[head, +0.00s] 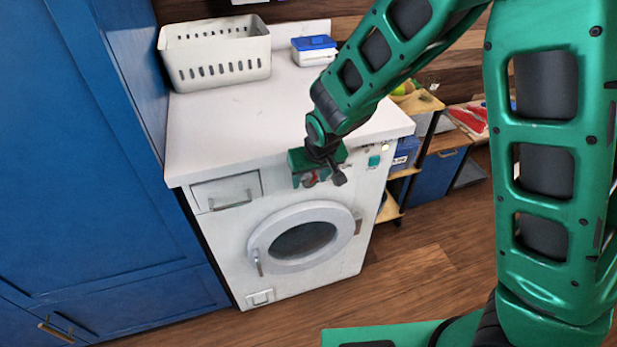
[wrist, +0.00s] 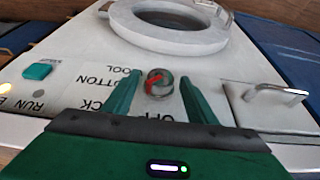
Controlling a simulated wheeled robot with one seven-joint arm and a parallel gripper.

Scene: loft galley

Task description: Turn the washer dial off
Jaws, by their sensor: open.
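The white washer (head: 230,225) stands under a white countertop, with its round door on the front. Its dial (wrist: 158,83) is a grey knob with a red mark, in the middle of the wrist view. Printed words surround the dial; "COOL", "OFF" and part of "COTTON" can be read. My gripper (wrist: 160,95) is open, with one finger on each side of the dial in the picture; I cannot tell whether they touch it. In the head view my gripper (head: 318,175) is at the washer's top front panel and partly hides the dial.
A teal button (head: 374,161) and a small light are right of the dial in the head view. A drawer (head: 228,192) is to the left. A white basket (head: 215,55) and a blue-lidded box (head: 314,50) stand on the countertop. A blue cabinet (head: 85,150) borders the left side.

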